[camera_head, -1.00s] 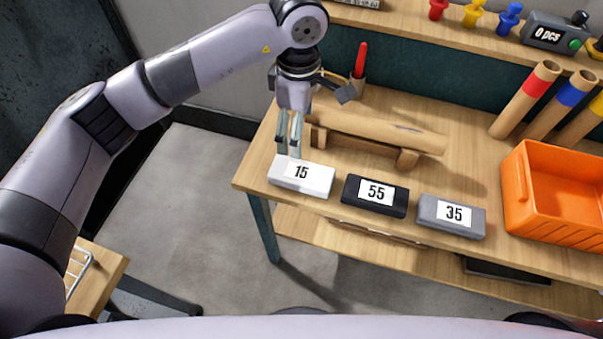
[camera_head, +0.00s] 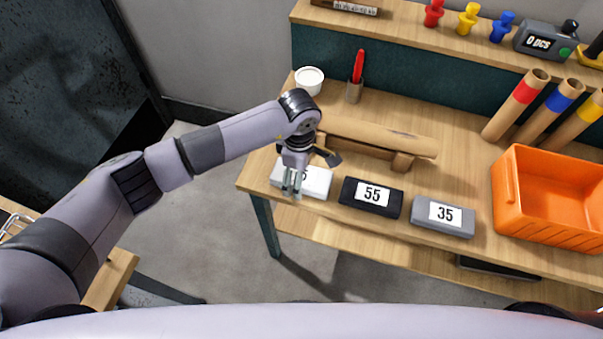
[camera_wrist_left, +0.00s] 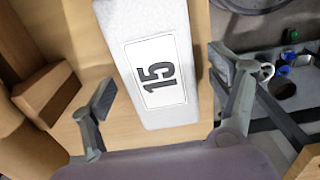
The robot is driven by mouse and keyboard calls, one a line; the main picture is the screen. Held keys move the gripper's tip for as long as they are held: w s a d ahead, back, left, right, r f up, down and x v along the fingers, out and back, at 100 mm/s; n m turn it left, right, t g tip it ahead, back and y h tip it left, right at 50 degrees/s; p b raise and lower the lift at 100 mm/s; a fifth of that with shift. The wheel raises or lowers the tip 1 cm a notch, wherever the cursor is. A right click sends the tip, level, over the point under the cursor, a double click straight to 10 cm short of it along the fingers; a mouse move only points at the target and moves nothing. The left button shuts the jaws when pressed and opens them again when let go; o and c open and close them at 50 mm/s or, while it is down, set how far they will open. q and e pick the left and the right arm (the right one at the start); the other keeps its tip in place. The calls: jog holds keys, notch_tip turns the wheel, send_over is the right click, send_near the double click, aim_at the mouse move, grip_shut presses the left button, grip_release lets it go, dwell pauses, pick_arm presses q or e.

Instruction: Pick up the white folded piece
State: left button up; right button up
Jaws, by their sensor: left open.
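The white folded piece (camera_head: 318,182), with a label reading 15, lies at the left front of the wooden table (camera_head: 455,130). It also shows in the left wrist view (camera_wrist_left: 116,22), between the two fingers. My left gripper (camera_head: 291,190) is over the left part of the white piece in the head view and hides some of its label. In the left wrist view the gripper (camera_wrist_left: 160,95) is open, one finger on each side of the piece, with visible gaps. My right gripper is not in view.
A black piece (camera_head: 350,190) labelled 55 and a grey piece (camera_head: 422,222) labelled 35 lie to the right. A brown roll (camera_head: 385,136) on a wooden stand is just behind. An orange crate (camera_head: 508,212) stands at the right. A white cup (camera_head: 309,80) stands at the back left.

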pick_arm(q)
jog(key=shift+f, duration=0.35)
jog(key=shift+c, duration=0.3)
jog(key=shift+w, duration=0.1)
jog(key=c, duration=1.3)
jog(key=shift+r, duration=0.1)
